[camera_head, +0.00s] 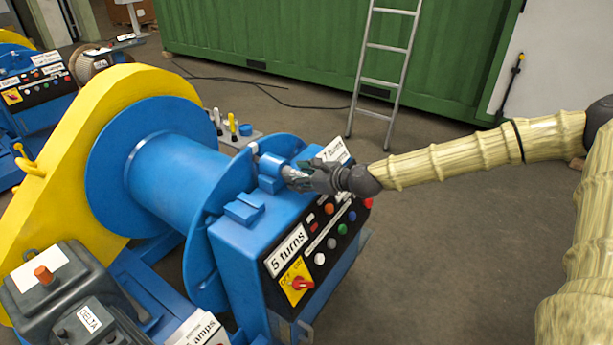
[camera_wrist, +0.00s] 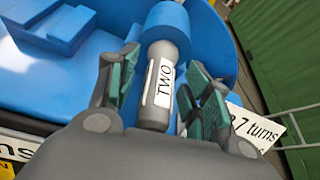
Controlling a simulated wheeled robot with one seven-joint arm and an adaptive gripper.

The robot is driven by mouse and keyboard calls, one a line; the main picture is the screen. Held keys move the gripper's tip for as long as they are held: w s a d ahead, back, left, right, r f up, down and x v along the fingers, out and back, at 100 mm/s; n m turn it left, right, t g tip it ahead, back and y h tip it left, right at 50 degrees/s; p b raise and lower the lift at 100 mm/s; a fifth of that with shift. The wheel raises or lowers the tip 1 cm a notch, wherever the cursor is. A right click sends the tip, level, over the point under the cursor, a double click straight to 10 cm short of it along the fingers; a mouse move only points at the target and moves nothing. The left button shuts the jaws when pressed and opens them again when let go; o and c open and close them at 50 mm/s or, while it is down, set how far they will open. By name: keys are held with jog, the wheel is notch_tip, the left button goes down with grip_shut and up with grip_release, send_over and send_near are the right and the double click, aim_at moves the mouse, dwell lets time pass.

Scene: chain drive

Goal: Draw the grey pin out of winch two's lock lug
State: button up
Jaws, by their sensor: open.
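The grey pin (camera_wrist: 176,55) carries a white label reading TWO in the wrist view. Its far end sits in the blue lock lug (camera_wrist: 166,17), and its near end reaches toward my palm. My gripper (camera_wrist: 160,72) is open, with one green-padded finger on each side of the pin. Whether either pad touches it I cannot tell. In the head view my gripper (camera_head: 293,176) is at the blue lug (camera_head: 270,168) on top of the winch housing, beside the drum flange. My fingers largely hide the pin there.
The blue winch drum (camera_head: 180,165) and yellow chain guard (camera_head: 55,185) stand left. A ladder (camera_head: 383,80) leans on a green container (camera_head: 300,45) behind. Floor at right is clear.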

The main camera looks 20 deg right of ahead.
jog(key=shift+w+a+f, duration=0.15)
jog(key=shift+w, duration=0.15)
grip_shut()
jog(key=s+d+p, duration=0.4)
jog(key=s+d, duration=0.7)
jog(key=s, duration=0.3)
jog(key=shift+s+d+p, duration=0.15)
jog(key=shift+s+p, duration=0.15)
dwell(3.5)
